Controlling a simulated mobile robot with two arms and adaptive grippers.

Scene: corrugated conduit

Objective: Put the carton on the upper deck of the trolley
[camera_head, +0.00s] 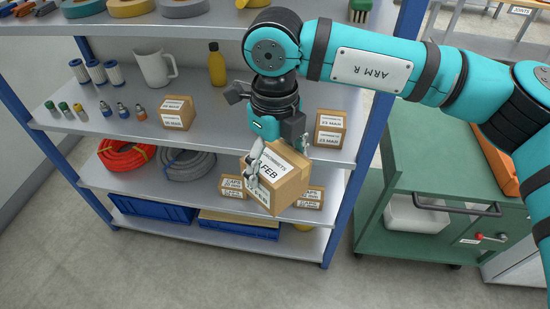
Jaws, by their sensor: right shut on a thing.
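My right gripper (253,165) is shut on a brown carton (290,187) with white labels reading "FEB". It holds the carton tilted, in front of the blue-posted shelf unit. The gripper fingers cover part of the carton's left side. The green trolley (420,150) stands to the right of the shelf unit. Its upper deck is partly hidden behind my right arm, and an orange thing (500,158) lies at its right side. The carton is to the left of the trolley and apart from it. My left gripper is not in view.
The shelf unit (130,182) holds similar cartons (330,128), a white jug (153,68), a yellow bottle (216,65), coiled conduit (127,158) and blue bins. A white container (415,214) sits on the trolley's lower deck. A dark handle (455,209) runs along the trolley's front.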

